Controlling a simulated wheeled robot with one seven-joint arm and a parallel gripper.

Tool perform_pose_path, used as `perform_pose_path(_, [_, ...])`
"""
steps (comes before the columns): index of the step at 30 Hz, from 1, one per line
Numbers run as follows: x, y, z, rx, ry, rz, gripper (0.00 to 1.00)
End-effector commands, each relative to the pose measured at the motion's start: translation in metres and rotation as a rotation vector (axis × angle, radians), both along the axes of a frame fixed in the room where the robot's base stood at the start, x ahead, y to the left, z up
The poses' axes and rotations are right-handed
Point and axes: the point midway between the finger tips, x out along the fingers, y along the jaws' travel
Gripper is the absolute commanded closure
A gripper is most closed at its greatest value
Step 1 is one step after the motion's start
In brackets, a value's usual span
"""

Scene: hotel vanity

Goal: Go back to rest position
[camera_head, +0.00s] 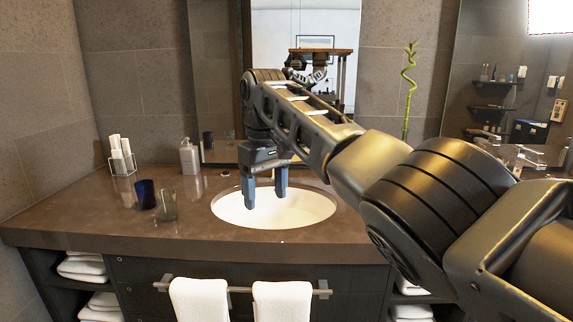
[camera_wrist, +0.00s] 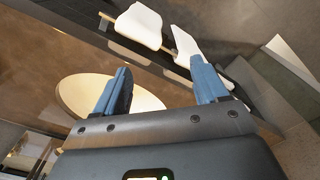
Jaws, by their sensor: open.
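My gripper (camera_head: 265,190) hangs from my outstretched arm above the white oval sink (camera_head: 228,208). Its two blue fingers point down and stand apart, with nothing between them. In the wrist view my gripper (camera_wrist: 163,88) shows both blue fingers spread, with the sink (camera_wrist: 80,92) behind the left finger. The fingertips look to be above the basin; the exact height cannot be told.
White towels (camera_head: 199,300) hang on the front rail. A mirror (camera_head: 215,70) rises behind.

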Motion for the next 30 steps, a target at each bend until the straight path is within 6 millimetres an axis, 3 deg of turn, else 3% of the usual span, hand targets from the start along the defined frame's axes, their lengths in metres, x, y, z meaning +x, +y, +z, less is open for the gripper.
perform_pose_path(7, [-0.002,0.006,-0.036,0.028,-0.014,0.007,0.28])
perform_pose_path(14, [-0.009,0.016,-0.088,0.079,-0.04,0.015,0.28])
perform_pose_path(20, [-0.026,0.028,-0.156,0.156,-0.078,0.013,0.28])
perform_pose_path(24, [-0.049,0.036,-0.215,0.238,-0.12,-0.003,0.28])
perform_pose_path(30, [-0.091,0.04,-0.286,0.355,-0.19,-0.052,0.28])
